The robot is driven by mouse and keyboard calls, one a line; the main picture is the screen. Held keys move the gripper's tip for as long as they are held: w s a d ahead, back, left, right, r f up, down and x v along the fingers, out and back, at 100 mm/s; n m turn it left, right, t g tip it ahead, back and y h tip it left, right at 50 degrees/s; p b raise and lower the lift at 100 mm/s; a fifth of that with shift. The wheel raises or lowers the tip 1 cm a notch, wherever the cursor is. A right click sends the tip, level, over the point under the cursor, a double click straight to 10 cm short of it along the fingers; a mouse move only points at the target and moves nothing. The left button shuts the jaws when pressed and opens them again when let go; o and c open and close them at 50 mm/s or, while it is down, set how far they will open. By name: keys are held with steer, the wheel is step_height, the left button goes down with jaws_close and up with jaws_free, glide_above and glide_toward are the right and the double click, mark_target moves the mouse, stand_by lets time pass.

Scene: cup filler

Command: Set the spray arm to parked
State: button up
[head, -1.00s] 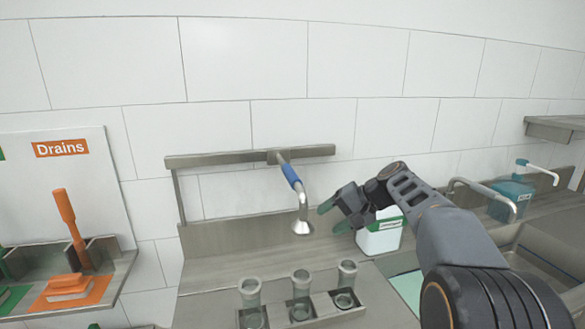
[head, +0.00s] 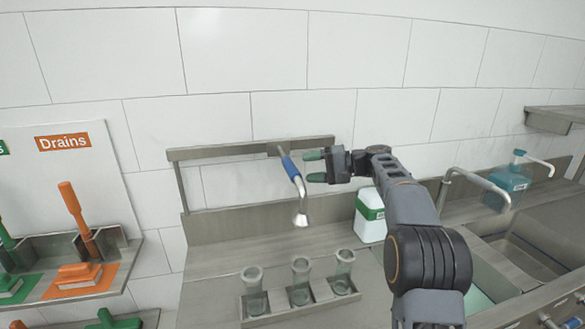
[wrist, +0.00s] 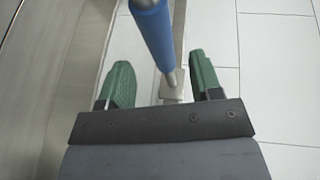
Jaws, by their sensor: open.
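The spray arm (head: 298,186) hangs from a bracket on the steel rail behind the counter. It has a blue sleeve (head: 290,167) and a flared metal nozzle (head: 300,219) pointing down over the counter. My gripper (head: 314,167) is just right of the sleeve, with green fingertips apart and pointing left towards it. In the wrist view, the blue sleeve (wrist: 155,35) runs down into the space between the open fingertips (wrist: 160,85), with its metal rod ending at a steel block (wrist: 172,88). I cannot tell whether a finger touches it.
Several glass cups stand in a holder (head: 300,304) below the nozzle. A white and green container (head: 370,222) stands behind my arm. A tap (head: 475,180), a sink and a teal bottle (head: 508,185) are at right. Brushes and a Drains board (head: 64,142) are at left.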

mark_target(292, 170)
steer(key=shift+p+x, duration=0.55)
steer(key=shift+x, duration=2.35)
steer(key=shift+d, duration=0.1)
jaws_close()
